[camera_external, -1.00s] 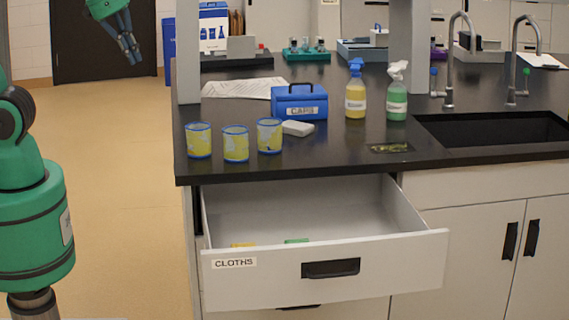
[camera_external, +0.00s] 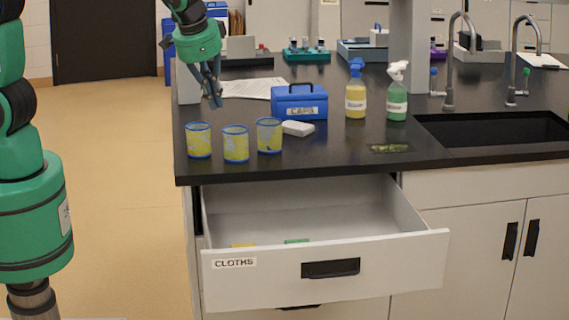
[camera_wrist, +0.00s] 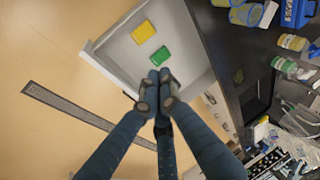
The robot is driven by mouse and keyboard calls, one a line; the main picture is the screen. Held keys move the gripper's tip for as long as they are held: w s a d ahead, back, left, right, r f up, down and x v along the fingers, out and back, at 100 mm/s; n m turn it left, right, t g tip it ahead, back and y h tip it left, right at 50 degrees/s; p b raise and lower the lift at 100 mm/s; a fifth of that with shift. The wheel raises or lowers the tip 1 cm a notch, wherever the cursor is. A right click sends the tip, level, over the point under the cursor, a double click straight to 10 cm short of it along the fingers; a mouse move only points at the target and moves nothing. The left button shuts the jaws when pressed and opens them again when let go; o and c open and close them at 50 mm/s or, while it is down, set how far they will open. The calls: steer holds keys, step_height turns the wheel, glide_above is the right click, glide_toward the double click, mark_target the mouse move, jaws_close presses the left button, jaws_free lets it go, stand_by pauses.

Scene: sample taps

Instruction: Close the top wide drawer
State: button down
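The top wide drawer (camera_external: 418,245) is pulled open under the black counter, with a "CLOTHS" label and a dark handle (camera_external: 330,268) on its pale front. My gripper (camera_external: 214,100) is above the counter's left end, behind the yellow cups, well above and behind the drawer front. In the wrist view its fingertips (camera_wrist: 158,78) are together with nothing visible between them. The drawer handle is not clear in the wrist view.
A sink (camera_external: 490,128) lies at right. The floor left of the cabinet is clear.

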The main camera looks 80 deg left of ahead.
steer(key=y+p, duration=0.2)
glide_above(262, 281)
steer(key=s+a, duration=0.1)
steer(key=s, duration=0.2)
step_height(262, 281, down, 13)
steer(key=s+d+f+t+p, duration=0.1)
steer(key=d+f+t, duration=0.1)
steer(key=d+f, duration=1.1)
step_height(262, 281, down, 3)
steer(key=shift+f+y, duration=0.1)
steer(key=shift+y, duration=0.3)
steer(key=shift+f, duration=0.1)
steer(key=x, duration=0.3)
steer(key=a+x, duration=0.1)
steer(key=x, duration=0.3)
steer(key=a+r+x, duration=0.1)
steer(key=x, duration=0.3)
steer(key=shift+s+b, duration=0.3)
steer(key=shift+a, duration=0.7)
steer(key=shift+a, duration=0.1)
